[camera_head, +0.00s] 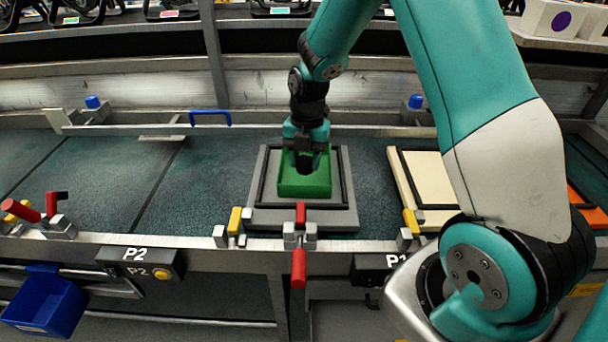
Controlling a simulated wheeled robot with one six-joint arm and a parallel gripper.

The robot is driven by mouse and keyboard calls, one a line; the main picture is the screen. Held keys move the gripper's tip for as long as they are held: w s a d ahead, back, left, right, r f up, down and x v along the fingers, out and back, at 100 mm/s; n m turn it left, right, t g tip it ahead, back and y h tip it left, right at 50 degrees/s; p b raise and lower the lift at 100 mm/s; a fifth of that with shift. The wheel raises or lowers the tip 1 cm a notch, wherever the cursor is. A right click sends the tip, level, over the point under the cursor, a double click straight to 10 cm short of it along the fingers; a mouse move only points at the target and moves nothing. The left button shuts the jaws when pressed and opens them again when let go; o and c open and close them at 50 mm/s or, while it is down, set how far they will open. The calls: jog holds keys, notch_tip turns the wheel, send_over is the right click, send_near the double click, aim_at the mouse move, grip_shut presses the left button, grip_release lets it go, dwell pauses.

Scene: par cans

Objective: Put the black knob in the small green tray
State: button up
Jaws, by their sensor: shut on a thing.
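The small green tray (304,187) sits on a grey plate with a black frame, near the middle of the bench. My gripper (304,153) points down over the tray, with its fingertips at or inside the tray's opening. It is shut on a dark thing, the black knob (304,164), of which only a little shows between and below the fingers. I cannot tell whether the knob touches the tray floor.
The grey plate (257,216) lies near the bench's front rail, with red-handled clamp (299,262) in front. A cream plate (402,180) lies to the right. A blue bin (45,300) hangs at lower left. The bench left of the plate is clear.

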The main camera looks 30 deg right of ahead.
jog(key=shift+f, duration=2.45)
jog(key=shift+f, duration=0.15)
jog(key=o, duration=0.9)
